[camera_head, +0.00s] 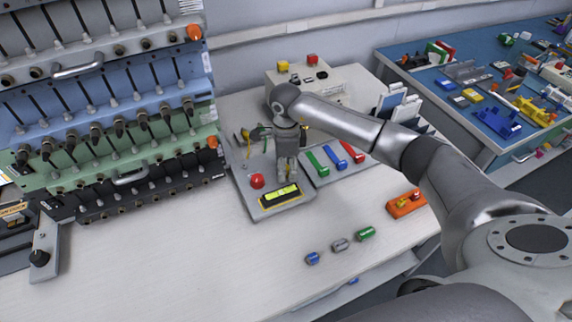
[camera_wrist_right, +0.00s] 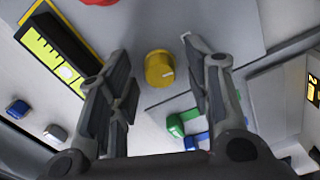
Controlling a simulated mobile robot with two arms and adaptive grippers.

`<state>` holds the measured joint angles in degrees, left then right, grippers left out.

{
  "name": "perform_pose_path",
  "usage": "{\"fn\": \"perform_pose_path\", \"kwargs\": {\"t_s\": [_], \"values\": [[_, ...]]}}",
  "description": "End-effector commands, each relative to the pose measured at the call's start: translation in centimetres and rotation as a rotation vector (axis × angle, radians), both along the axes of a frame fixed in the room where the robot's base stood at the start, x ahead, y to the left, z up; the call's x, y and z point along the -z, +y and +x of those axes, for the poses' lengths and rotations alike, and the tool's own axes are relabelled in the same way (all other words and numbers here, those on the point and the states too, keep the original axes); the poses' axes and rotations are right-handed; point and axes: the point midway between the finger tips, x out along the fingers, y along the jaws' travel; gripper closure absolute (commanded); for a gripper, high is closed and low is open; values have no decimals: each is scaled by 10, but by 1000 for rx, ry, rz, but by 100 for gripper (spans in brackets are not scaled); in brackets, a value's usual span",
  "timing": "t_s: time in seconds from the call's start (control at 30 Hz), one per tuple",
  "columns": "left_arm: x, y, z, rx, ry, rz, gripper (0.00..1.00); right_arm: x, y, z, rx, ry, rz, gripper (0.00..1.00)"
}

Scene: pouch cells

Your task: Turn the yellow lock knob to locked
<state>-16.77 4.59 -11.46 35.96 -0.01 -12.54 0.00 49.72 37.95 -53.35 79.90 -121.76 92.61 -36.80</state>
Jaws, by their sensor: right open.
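The yellow lock knob (camera_wrist_right: 159,68) shows in the right wrist view as a short round knob with a pale pointer line toward the right. It stands on a grey panel (camera_wrist_right: 215,20). My right gripper (camera_wrist_right: 157,55) is open, with one finger on each side of the knob; I cannot tell if either touches it. In the head view my right gripper (camera_head: 288,168) points down over the grey panel (camera_head: 243,192), and mostly hides the knob. My left gripper is in neither view.
Beside the gripper are a red button (camera_head: 257,181) and a yellow-green display (camera_head: 281,195). Green, blue and red bars (camera_head: 335,158) lie to the right. Blue, grey and green cylinders (camera_head: 340,245) and an orange block (camera_head: 403,207) lie nearer. A tall rack (camera_head: 110,110) stands left.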

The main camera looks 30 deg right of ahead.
Motion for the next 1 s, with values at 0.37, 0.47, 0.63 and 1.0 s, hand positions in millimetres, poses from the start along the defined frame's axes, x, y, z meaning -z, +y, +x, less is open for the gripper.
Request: {"fn": "perform_pose_path", "kwargs": {"t_s": [0.37,0.47,0.63,1.0], "values": [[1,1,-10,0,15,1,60,0,0,0,0,0,1,84],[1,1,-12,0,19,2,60,0,0,0,0,0,1,96],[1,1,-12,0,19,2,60,0,0,0,4,0,1,100],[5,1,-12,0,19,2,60,-1,0,1,146,-2,0,100]]}}
